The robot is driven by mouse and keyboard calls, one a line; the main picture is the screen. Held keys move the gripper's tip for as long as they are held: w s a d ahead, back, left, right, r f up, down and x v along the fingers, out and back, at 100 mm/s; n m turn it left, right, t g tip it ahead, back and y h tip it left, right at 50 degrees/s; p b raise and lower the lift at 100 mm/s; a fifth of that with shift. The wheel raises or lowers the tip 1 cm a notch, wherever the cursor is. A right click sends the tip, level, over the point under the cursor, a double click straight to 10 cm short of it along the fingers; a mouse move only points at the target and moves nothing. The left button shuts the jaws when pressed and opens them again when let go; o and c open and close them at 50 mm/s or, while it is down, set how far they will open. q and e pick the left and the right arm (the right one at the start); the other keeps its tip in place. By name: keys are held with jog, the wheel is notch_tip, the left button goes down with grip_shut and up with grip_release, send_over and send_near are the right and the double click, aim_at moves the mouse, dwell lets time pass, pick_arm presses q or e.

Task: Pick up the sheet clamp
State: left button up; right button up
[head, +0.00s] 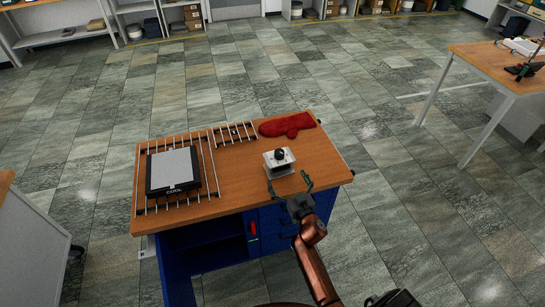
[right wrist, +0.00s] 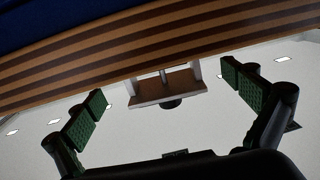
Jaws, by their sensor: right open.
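The sheet clamp (head: 279,167), a small pale block with a black round knob on top, stands upright near the front right of the wooden table. My right gripper (head: 289,184) is open and empty at the table's front edge, just in front of the clamp, with a finger toward each side. In the right wrist view, which looks upside down, the clamp (right wrist: 167,88) shows between the two green-padded fingers and apart from both. My left gripper is not in view.
The wooden table (head: 235,190) has a blue cabinet (head: 205,245) below it. A dark tray-like plate marked COOL (head: 172,170) lies on a wire rack (head: 208,165) at the left. A smaller rack (head: 235,134) and a red mitt (head: 288,124) lie behind the clamp.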

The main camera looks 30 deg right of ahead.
aim_at(282, 174)
jog(key=shift+w, duration=0.55)
jog(key=shift+w+d, duration=0.15)
jog(key=shift+w, duration=0.2)
jog(key=w, duration=0.2)
jog(key=shift+w+d+r+b, duration=0.1)
jog(key=shift+w+d+b, duration=0.2)
jog(key=shift+b, duration=0.1)
jog(key=shift+w+d+b, duration=0.2)
jog(key=shift+w+b, duration=0.1)
jog(key=shift+w, duration=0.95)
jog(key=shift+w+d, duration=0.1)
jog(key=shift+w, duration=0.5)
jog(key=c, duration=1.5)
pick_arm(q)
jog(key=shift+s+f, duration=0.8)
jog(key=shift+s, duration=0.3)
pick_arm(e)
jog(key=shift+r, duration=0.15)
